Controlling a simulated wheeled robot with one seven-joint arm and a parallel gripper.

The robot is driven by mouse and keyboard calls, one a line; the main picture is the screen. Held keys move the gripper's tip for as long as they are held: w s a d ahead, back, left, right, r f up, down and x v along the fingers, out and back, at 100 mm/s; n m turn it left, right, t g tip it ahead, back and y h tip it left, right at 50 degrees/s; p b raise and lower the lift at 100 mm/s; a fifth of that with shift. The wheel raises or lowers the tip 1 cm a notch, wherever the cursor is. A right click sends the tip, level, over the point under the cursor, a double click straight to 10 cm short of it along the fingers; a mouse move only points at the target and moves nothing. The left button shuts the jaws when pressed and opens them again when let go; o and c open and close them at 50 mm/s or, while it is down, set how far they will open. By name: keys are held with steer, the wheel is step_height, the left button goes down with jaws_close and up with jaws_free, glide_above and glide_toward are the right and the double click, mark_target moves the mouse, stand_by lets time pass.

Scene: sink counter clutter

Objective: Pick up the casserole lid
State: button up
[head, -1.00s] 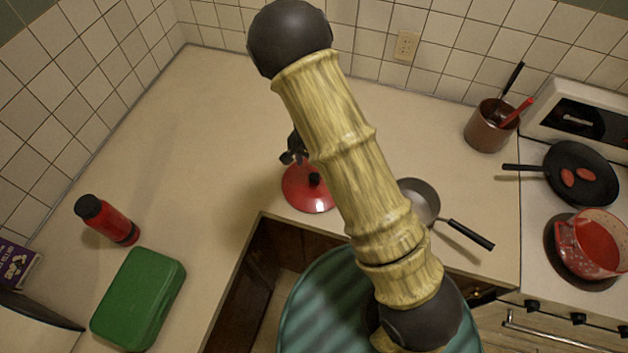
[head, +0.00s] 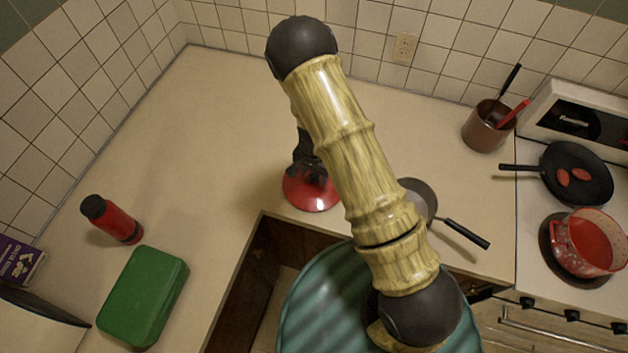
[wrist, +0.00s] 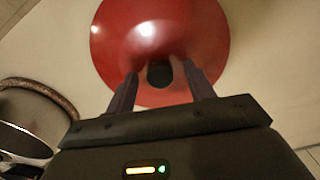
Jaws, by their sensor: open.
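The casserole lid (head: 311,196) is a red dome lying on the counter near its inner corner edge. In the wrist view the lid (wrist: 160,38) fills the upper middle, with its dark knob (wrist: 160,74) facing up. My gripper (wrist: 160,88) is open, with one finger on each side of the knob; I cannot tell whether either finger touches it. In the head view my gripper (head: 308,172) is over the lid and hides its knob and upper part.
A grey pan (head: 422,196) with a black handle stands just right of the lid. A green box (head: 143,296) and a red bottle (head: 112,220) are at the left. A utensil pot (head: 486,127) stands by the stove. The counter behind is clear.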

stand_by(0.4)
jaws_close()
stand_by(1.3)
